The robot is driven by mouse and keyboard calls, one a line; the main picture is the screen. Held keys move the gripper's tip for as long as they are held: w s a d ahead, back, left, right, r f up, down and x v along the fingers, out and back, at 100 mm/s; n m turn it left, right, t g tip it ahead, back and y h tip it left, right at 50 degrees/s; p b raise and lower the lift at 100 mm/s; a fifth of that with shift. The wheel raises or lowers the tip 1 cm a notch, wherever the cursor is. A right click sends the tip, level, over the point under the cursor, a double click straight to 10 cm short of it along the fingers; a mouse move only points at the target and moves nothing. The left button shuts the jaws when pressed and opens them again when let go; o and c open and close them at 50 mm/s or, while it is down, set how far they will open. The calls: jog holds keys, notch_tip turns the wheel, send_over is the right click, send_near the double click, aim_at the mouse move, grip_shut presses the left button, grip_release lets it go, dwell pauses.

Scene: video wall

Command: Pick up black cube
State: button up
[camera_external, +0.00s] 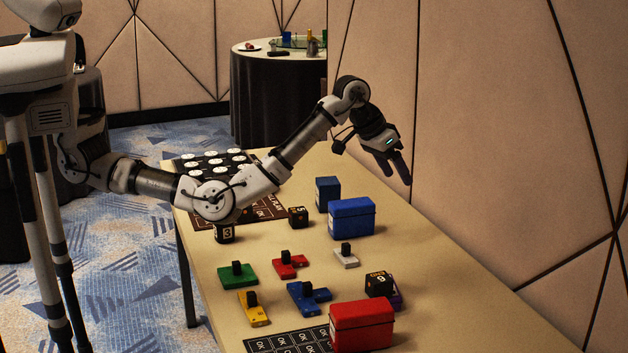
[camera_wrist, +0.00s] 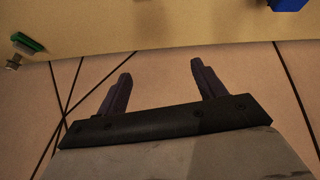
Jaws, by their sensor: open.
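Three black cubes with markings stand on the table: one marked 3 (camera_external: 224,234) near the left edge, one marked 5 (camera_external: 298,217) near the middle, and one marked 6 (camera_external: 379,285) at the right, by a purple object (camera_external: 397,299). My gripper (camera_external: 400,179) is raised over the far side of the table near the wall, beyond the blue boxes and well away from the cubes. In the wrist view its two fingers (camera_wrist: 161,70) are apart with nothing between them. No black cube shows in the wrist view.
A small blue box (camera_external: 328,193), a larger blue box (camera_external: 352,217) and a red box (camera_external: 361,326) stand on the table (camera_external: 440,265). Several coloured blocks with black knobs, including a green one (camera_external: 238,274), lie mid-table. The panelled wall (camera_external: 500,130) borders the far side.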

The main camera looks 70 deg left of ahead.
jog(key=s+d+f+m+g+y, duration=0.1)
jog(key=s+d+f+g, duration=0.3)
jog(key=s+d+f, duration=0.5)
jog(key=p, duration=0.1)
send_over(382, 280)
jog(key=s, duration=0.1)
jog(key=f, duration=0.5)
jog(key=shift+s+d+f, duration=0.15)
jog(key=shift+d, duration=0.2)
jog(key=shift+w+a+f+p, duration=0.1)
jog(key=shift+w+f+p, duration=0.2)
jog(key=shift+f, duration=0.75)
jog(key=shift+w+a+f+p, duration=0.1)
jog(key=shift+f+p, duration=0.25)
jog(key=shift+f, duration=0.75)
jog(key=shift+w+a+f+p, duration=0.1)
jog(key=shift+w+f+p, duration=0.2)
jog(key=shift+f, duration=0.75)
jog(key=shift+s+r, duration=0.1)
jog(key=c, duration=1.2)
jog(key=shift+o, duration=0.2)
